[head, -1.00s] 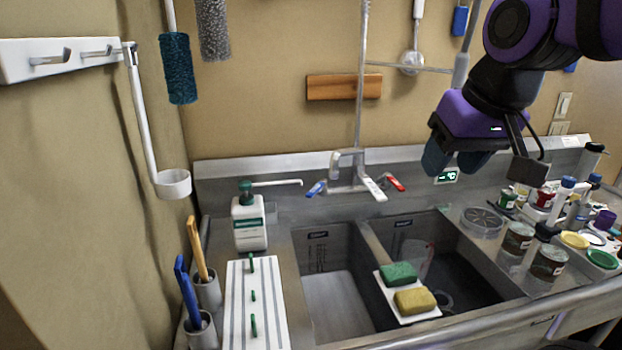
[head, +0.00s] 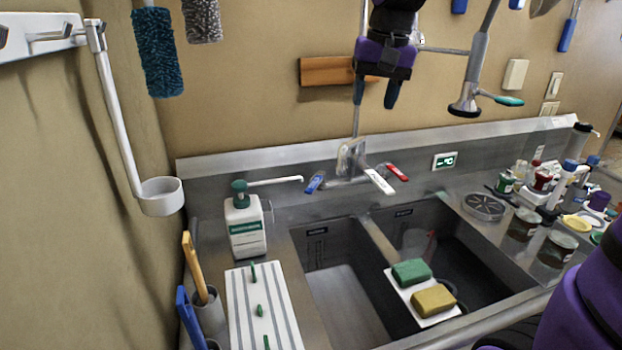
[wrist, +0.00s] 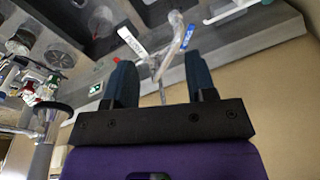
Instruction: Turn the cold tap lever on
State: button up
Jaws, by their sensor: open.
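The cold tap lever is the short blue-tipped lever (head: 315,183) on the left of the tap (head: 352,158), at the back rim of the double sink. My gripper (head: 377,100) is open and empty, fingers down, above and behind the tap near the wall. In the wrist view the blue lever (wrist: 189,36) shows beyond my gripper (wrist: 160,66), near the right fingertip. My gripper seems apart from it.
A soap bottle (head: 246,222) with a long nozzle stands left of the tap. A spray head (head: 466,104) hangs to the right of my gripper. Sponges (head: 411,272) sit on a plate at the sink divider. Jars and bottles (head: 524,224) crowd the right counter.

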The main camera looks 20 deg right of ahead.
jog(key=w+f+m+g, duration=0.1)
jog(key=w+f, duration=0.2)
jog(key=w, duration=0.4)
jog(key=w+f+m+g, duration=0.1)
jog(key=w+f, duration=0.2)
jog(key=w, duration=0.3)
jog(key=m+g+y, duration=0.2)
jog(key=g, duration=0.1)
send_near(312, 186)
jog(key=x, duration=0.8)
jog(key=shift+w+f, duration=0.1)
jog(key=shift+f, duration=0.05)
jog(key=shift+c, duration=0.2)
